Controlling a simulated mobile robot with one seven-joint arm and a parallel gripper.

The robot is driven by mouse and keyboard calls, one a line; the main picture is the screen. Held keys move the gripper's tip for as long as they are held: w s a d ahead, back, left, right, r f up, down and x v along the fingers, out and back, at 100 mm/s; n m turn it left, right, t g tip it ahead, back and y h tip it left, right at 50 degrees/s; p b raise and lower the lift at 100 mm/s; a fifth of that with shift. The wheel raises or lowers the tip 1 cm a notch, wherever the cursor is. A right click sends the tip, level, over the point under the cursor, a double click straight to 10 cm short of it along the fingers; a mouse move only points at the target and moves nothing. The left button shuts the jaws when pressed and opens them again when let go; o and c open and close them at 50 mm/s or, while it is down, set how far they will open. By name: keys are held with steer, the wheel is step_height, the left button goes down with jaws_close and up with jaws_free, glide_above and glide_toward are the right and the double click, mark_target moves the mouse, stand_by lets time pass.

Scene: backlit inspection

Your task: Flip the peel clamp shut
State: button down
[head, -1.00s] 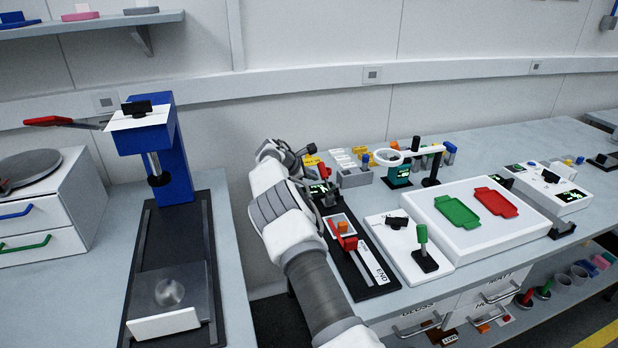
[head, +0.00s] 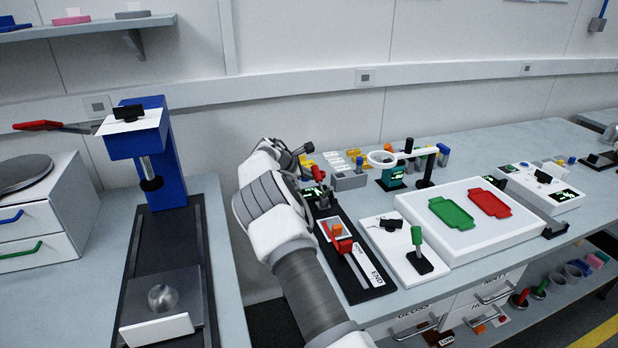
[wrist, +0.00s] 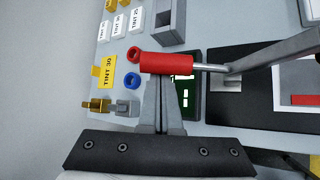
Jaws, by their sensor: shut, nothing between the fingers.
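The peel clamp's red handle (wrist: 166,63) shows in the wrist view on a thin metal rod, joined to a grey lever arm (wrist: 270,53) that runs off to the right above a black base. My gripper (wrist: 159,84) is shut and empty, its fingertips right at the red handle. I cannot tell whether they touch it. In the head view the black peel device (head: 368,283), with its END label and red and orange parts, lies just right of my arm.
A white board (head: 404,270) with a green-handled lever stands right of the device. Beyond it is a white box (head: 470,245) with green and red trays. Tint blocks (wrist: 104,72) and a small gold-and-grey fitting (wrist: 97,106) lie left of my fingers.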

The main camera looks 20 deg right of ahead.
steer(key=shift+s+b, duration=0.1)
steer(key=shift+b, duration=0.2)
steer(key=shift+r+t+b, duration=0.15)
steer(key=shift+t+b, duration=0.15)
steer(key=shift+s+b, duration=0.1)
steer(key=shift+b, duration=0.55)
steer(key=t+b, duration=0.1)
steer(key=b, duration=0.2)
steer(key=s+m+t+b, duration=0.1)
steer(key=b, duration=0.3)
steer(key=shift+s+r+h, duration=0.15)
steer(key=shift+r+h, duration=0.15)
steer(key=shift+r, duration=0.1)
steer(key=s+r+m+t+b, duration=0.1)
steer(key=t+b, duration=0.1)
steer(key=b, duration=0.3)
steer(key=shift+s+r+m+b, duration=0.1)
steer(key=shift+m+b, duration=0.2)
steer(key=shift+b, duration=0.05)
steer(key=shift+s+r+b, duration=0.5)
steer(key=shift+s+b, duration=0.15)
steer(key=shift+s, duration=0.05)
steer(key=shift+s+r+b, duration=0.45)
steer(key=shift+s+b, duration=0.2)
steer(key=shift+s+d+h, duration=0.1)
steer(key=shift+h, duration=0.2)
